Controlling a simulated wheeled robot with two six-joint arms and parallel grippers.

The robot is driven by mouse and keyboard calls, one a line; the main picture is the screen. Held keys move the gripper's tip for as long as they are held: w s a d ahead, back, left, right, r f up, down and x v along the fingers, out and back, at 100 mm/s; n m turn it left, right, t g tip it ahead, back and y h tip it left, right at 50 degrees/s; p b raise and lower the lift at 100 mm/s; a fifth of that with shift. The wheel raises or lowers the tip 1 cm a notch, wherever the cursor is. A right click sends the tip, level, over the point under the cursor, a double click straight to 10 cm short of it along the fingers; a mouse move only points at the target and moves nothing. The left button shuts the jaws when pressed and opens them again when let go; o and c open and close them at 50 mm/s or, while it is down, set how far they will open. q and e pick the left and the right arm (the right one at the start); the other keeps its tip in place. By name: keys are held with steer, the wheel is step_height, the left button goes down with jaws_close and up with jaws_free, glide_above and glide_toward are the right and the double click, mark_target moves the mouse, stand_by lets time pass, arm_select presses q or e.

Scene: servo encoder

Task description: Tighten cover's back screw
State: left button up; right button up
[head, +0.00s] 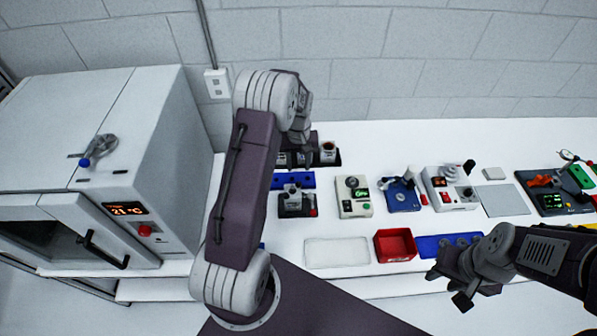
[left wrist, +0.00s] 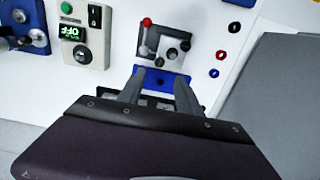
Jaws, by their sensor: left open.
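A small dark fixture with a grey top and a red button (head: 297,205) stands on the white table. In the left wrist view the fixture (left wrist: 165,46) shows several dark knobs or posts, beside a blue base (left wrist: 165,79). I cannot make out the cover or its back screw. My left gripper (left wrist: 160,88) is open, its fingers apart over the blue base with nothing clearly held. In the head view it is mostly hidden behind my arm. My right gripper (head: 462,285) hangs over the table's front edge at the right; its fingers are too unclear to judge.
A box with a green display (head: 353,197) and a blue round device (head: 402,196) stand right of the fixture. A red bin (head: 395,246), a white pad (head: 337,252) and a blue mat (head: 436,246) lie in front. A large oven (head: 100,170) stands left.

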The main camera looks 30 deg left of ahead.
mark_target(299, 183)
arm_select(q)
step_height(299, 183, down, 9)
steer(key=p, duration=0.3)
steer(key=shift+r+p, duration=0.15)
steer(key=shift+p, duration=0.15)
steer(key=shift+f, duration=0.35)
steer(key=shift+c, duration=0.2)
jaws_close()
